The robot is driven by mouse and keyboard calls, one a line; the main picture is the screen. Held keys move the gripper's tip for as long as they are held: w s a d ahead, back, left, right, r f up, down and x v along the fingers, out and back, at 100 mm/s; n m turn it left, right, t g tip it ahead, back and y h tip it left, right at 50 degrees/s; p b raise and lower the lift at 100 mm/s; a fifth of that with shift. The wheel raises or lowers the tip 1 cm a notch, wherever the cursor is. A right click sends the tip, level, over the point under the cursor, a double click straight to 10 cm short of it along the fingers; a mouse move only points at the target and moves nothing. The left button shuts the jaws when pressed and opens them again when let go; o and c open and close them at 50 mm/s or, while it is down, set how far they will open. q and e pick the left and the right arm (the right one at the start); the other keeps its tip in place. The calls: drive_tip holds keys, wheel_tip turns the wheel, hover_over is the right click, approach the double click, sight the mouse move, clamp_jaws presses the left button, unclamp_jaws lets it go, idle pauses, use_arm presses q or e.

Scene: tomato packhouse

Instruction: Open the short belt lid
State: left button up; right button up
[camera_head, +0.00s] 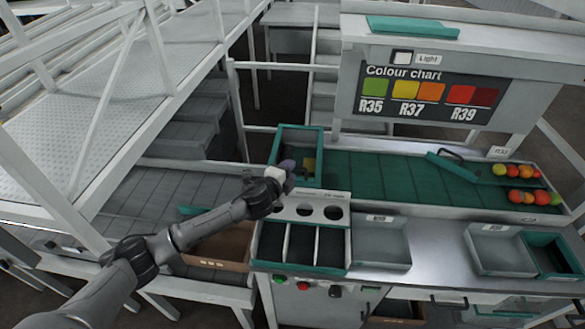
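My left gripper (287,166) is at the near left edge of a teal-rimmed box (318,137) at the left end of the green belt (375,178). My wrist and hand cover its fingers, so I cannot tell whether it is open or shut, or whether it touches the box. Something yellow shows inside the box. A teal flap with a dark handle (452,163) lies tilted over the right part of the belt. I cannot tell which of these is the short belt lid. My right gripper is not in view.
Several red, orange and yellow tomatoes (520,196) lie at the belt's right end. A plate with round holes (310,209) and a teal-edged divided tray (300,268) stand in front of the box. Grey trays (383,245) sit on the steel counter. A colour chart (425,95) rises behind.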

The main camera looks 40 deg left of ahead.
use_arm(q)
drive_tip(key=shift+x, duration=1.3)
drive_tip(key=shift+f, duration=0.1)
clamp_jaws()
